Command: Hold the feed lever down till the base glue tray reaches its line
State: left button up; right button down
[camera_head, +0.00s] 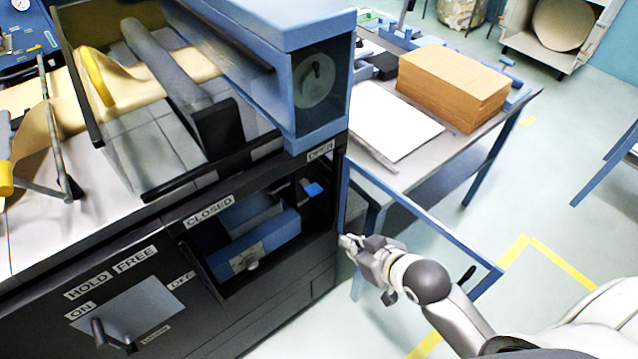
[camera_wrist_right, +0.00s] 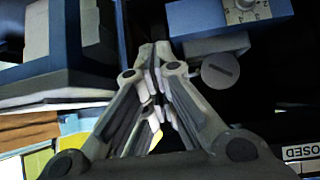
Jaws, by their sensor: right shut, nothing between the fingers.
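In the head view a dark cabinet bay stands open below a label reading CLOSED. Inside is a blue tray-like unit (camera_head: 255,245) with a small dial and a round knob (camera_head: 251,265) on its front. A small bright blue piece (camera_head: 313,188) sits deeper in the bay at its right; I cannot tell whether it is the feed lever. My right gripper (camera_head: 350,241) is shut and empty, just outside the bay's right side. In the wrist view its fingertips (camera_wrist_right: 154,50) meet, with a blue unit with a dial (camera_wrist_right: 245,8) beyond. No glue line is legible. My left gripper is out of view.
A blue-framed door (camera_head: 425,225) stands swung open to the right, close to my right arm. A table (camera_head: 455,150) behind it carries a brown stack (camera_head: 452,85) and white sheets (camera_head: 395,125). A panel with two dark handles (camera_head: 115,338) is at lower left.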

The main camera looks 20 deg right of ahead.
jog(key=w+r+t+y, duration=0.2)
jog(key=w+r+t, duration=0.2)
jog(key=w+r, duration=0.4)
jog(key=shift+d+r+n+t+y, duration=0.3)
jog(key=shift+d+r+n+t, duration=0.1)
jog(key=shift+r, duration=0.2)
send_over(318, 193)
notch_tip(318, 193, down, 2)
jog(key=shift+f+p, duration=0.25)
jog(key=shift+p, duration=0.15)
jog(key=shift+s+f, duration=0.2)
jog(key=shift+f, duration=1.85)
